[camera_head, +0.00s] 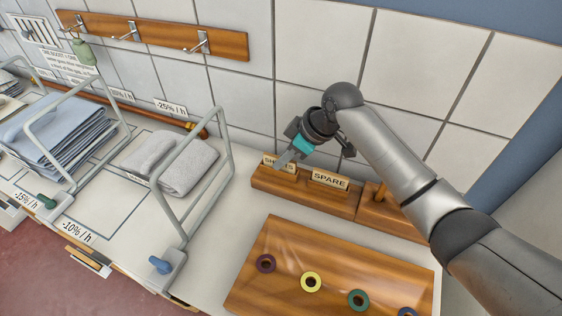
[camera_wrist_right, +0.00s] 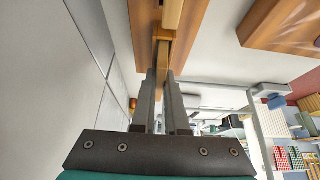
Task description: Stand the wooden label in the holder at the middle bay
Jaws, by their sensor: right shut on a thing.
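My right gripper (camera_head: 292,155) reaches down from the right to the left end of a wooden label stand (camera_head: 340,204). It is shut on a wooden label (camera_head: 279,165), whose dark lettering is partly covered by the fingers. This label is upright at the stand; I cannot tell whether it still rests in its slot. In the right wrist view, the thin wooden edge of the label (camera_wrist_right: 163,57) lies between the two fingers of the gripper (camera_wrist_right: 163,76). A second label reading SPARE (camera_head: 329,180) stands just to the right. My left gripper is not in view.
A wooden board with coloured rings (camera_head: 311,282) lies in front of the stand. To the left are wire frames (camera_head: 194,180), folded grey towels (camera_head: 172,163) and blue linen (camera_head: 52,135). A hook rail (camera_head: 160,35) is on the tiled wall behind.

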